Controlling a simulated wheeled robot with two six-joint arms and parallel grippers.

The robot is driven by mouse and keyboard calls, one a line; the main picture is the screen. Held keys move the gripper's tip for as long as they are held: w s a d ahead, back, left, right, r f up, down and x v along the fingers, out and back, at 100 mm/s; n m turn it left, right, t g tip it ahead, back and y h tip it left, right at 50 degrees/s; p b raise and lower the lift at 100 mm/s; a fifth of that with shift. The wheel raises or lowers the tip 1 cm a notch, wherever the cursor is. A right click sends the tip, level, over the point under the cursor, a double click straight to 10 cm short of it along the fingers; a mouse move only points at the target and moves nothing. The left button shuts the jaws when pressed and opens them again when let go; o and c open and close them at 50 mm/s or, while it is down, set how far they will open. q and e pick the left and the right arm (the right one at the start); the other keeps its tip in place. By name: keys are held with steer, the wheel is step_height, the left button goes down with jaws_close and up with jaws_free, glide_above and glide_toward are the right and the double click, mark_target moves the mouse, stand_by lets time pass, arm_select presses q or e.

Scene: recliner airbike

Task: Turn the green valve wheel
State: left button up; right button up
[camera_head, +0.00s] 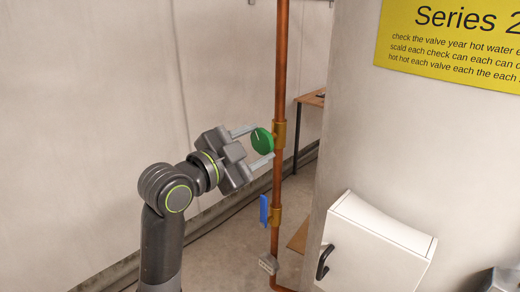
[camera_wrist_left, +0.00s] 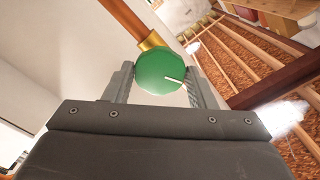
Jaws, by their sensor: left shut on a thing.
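The green valve wheel (camera_head: 262,141) sits on a brass fitting (camera_head: 279,134) on the upright copper pipe (camera_head: 281,60). It is a round disc with a pale line on its face. My left gripper (camera_head: 258,145) has one finger above the wheel and one below it in the head view. In the left wrist view, the wheel (camera_wrist_left: 161,71) lies between the two fingertips of the left gripper (camera_wrist_left: 160,80), which is shut on its rim. The pale line points to the lower right there. My right gripper is in neither view.
A blue lever handle (camera_head: 264,209) sits lower on the same pipe. A white cabinet (camera_head: 375,245) with a black handle stands at the right, below a yellow sign (camera_head: 455,45). A wooden table (camera_head: 312,98) shows behind the pipe. The space left of my arm is clear.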

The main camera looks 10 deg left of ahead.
arm_select(q)
steer(key=shift+f+m, duration=0.15)
steer(key=shift+m, duration=0.25)
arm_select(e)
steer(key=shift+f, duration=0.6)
arm_select(q)
steer(key=shift+f+m+b, duration=0.1)
steer(key=shift+m+b, duration=0.9)
steer(key=shift+b, duration=0.2)
steer(key=shift+m, duration=0.4)
steer(key=shift+r, duration=0.2)
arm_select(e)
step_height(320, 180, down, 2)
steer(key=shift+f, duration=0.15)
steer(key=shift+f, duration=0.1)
